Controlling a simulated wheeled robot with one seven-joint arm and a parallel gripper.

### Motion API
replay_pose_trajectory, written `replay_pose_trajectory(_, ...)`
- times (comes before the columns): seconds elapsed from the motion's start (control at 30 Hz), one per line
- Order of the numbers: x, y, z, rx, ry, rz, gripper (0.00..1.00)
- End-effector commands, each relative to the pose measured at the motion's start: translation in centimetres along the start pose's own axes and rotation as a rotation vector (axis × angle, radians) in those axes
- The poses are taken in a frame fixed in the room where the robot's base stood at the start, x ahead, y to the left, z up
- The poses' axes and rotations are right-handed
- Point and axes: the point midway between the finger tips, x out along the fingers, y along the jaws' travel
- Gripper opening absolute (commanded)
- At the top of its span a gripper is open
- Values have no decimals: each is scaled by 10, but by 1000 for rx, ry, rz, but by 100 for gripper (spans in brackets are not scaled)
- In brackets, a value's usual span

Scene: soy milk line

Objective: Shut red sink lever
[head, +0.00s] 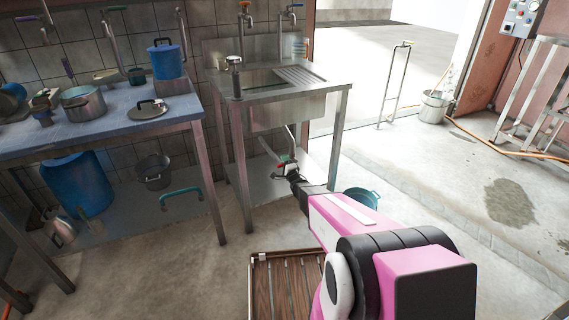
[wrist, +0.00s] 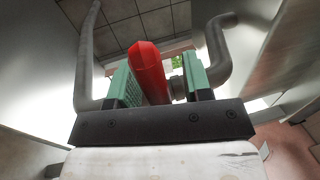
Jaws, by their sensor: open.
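The steel sink (head: 290,112) stands on a legged frame at the middle of the head view, with a drain pipe below its basin. My gripper (head: 287,169) is under the sink beside this pipe. In the wrist view my gripper (wrist: 158,64) has two green fingers, open and apart. The red lever (wrist: 149,72) stands between them, nearer the left finger. A clear gap shows on its right side; I cannot tell whether it touches the left finger. In the head view the lever is too small to make out clearly.
Grey bent pipes (wrist: 222,45) flank the fingers in the wrist view. A sink leg (head: 240,170) stands left of my arm. A teal basin (head: 362,198) is on the floor behind the arm, and a slatted wooden rack (head: 258,290) is near me. Open floor lies to the right.

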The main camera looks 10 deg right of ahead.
Motion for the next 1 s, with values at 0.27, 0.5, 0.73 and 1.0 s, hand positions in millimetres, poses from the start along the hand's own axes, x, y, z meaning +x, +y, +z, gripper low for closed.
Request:
replay_pose_trajectory(0.27, -29, -2, 0, -1, 1, 1, 45)
replay_pose_trajectory(0.5, -74, -2, 0, 1, 2, 1, 45)
replay_pose_trajectory(0.73, -104, -1, 0, 1, 2, 0, 45)
replay_pose_trajectory(1.0, -107, 0, 0, 1, 1, -1, 45)
